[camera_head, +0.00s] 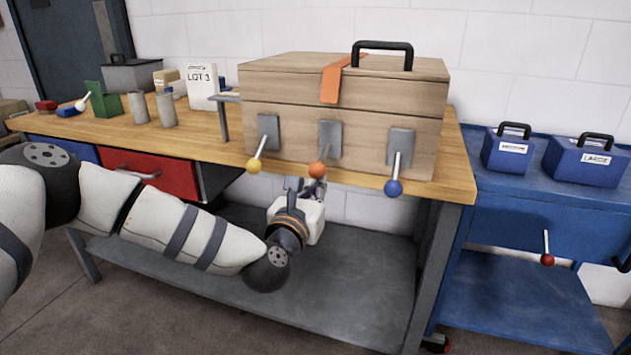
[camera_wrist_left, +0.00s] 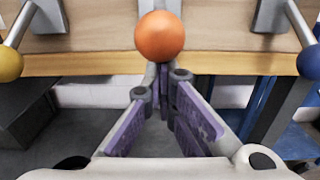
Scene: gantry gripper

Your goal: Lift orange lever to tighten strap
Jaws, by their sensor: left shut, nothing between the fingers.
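The orange lever's ball (camera_head: 317,169) hangs at the end of its short arm, below a grey plate on the front of a wooden box (camera_head: 280,85). In the left wrist view the orange ball (camera_wrist_left: 160,36) is at top centre. The orange strap (camera_head: 333,82) lies over the front edge of the box lid. My left gripper (camera_head: 314,188) is just below the orange ball, its fingers closed together with nothing held. In the left wrist view its purple-padded fingers (camera_wrist_left: 163,82) converge under the ball; I cannot tell whether they touch it. My right gripper is not in view.
A yellow-ball lever (camera_head: 253,165) hangs left of the orange one and a blue-ball lever (camera_head: 394,186) right. The bench's wooden edge (camera_head: 440,187) is close above my gripper. A lower shelf (camera_head: 350,280) lies beneath. A blue cart (camera_head: 560,205) stands at the right.

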